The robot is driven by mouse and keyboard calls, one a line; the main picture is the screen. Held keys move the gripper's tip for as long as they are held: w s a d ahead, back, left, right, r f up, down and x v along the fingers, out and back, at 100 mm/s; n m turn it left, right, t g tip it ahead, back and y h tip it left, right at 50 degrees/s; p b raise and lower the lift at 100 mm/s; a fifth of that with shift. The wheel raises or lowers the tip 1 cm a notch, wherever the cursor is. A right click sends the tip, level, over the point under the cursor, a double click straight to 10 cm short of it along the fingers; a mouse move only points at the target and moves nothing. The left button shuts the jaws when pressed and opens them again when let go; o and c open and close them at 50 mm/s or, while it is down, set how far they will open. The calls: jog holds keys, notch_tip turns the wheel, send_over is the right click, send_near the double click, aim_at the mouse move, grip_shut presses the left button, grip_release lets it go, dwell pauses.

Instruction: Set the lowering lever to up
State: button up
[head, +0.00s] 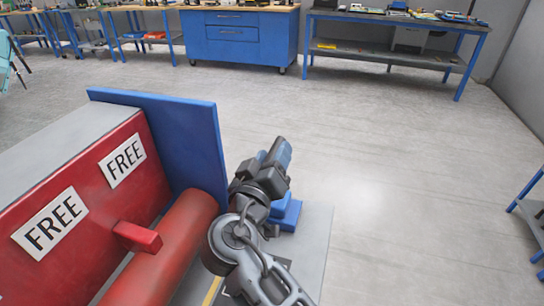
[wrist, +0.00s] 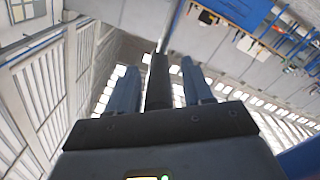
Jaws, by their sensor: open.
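My gripper (head: 274,152) is raised beside the red machine, over a grey plate. In the wrist view its two blue fingers (wrist: 160,74) are apart. A dark upright bar (wrist: 158,82) with a thin metal rod above it shows between the fingers. It looks like a lever with a dark grip, but I cannot tell whether the fingers touch it. In the head view my gripper and arm hide this bar. A blue block-like base (head: 290,212) shows just behind my wrist. The lever's up or down setting cannot be read.
The red housing (head: 85,205) with FREE labels stands at left, with a red block (head: 137,237) and a red cylinder (head: 170,250). A blue upright panel (head: 185,140) rises close left of my gripper. Workbenches (head: 240,35) line the back.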

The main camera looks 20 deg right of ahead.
jog(key=b+v, duration=0.1)
jog(key=v, duration=0.7)
